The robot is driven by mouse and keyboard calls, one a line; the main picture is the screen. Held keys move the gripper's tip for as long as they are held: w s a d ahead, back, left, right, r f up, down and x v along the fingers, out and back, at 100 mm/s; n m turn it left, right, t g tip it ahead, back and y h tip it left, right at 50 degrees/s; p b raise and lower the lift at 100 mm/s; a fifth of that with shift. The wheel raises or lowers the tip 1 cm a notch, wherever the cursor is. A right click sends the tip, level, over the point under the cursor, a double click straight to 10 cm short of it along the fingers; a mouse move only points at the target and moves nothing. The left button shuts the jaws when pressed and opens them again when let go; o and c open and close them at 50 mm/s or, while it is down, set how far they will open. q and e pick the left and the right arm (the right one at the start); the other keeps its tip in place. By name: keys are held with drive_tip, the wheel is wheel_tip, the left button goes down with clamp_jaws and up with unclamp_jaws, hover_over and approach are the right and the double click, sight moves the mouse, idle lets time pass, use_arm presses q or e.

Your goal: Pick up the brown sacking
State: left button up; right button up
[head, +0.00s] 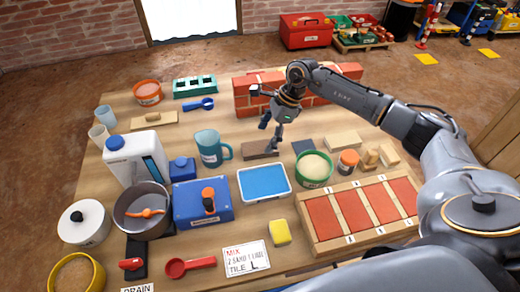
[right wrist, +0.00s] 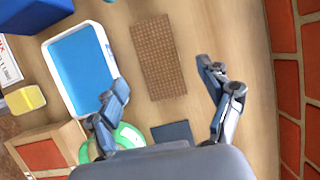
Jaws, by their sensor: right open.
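The brown sacking (head: 262,149) lies flat on the wooden table, between the blue tray and the brick wall. In the right wrist view it is a woven brown rectangle (right wrist: 157,57), fully in sight and ahead of the fingertips. My right gripper (head: 275,138) is above the sacking in the head view and hides part of it. In the right wrist view my right gripper (right wrist: 160,92) has its fingers spread wide, with nothing between the tips. My left gripper is not in view.
A brick wall (head: 245,93) stands behind the sacking. The blue tray (head: 264,182), a green-rimmed tub (head: 313,168), a dark square (head: 303,146) and a teal mug (head: 209,149) are close by.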

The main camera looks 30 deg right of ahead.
sight(260, 147)
drive_tip(key=x, duration=0.3)
drive_tip(key=shift+s+a, duration=0.1)
drive_tip(key=shift+a+f, duration=0.1)
drive_tip(key=shift+f, duration=0.2)
drive_tip(key=c, duration=1.2)
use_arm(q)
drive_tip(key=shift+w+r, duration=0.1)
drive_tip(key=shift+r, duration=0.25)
use_arm(e)
drive_tip(key=shift+c, duration=0.2)
drive_tip(key=shift+r, duration=0.1)
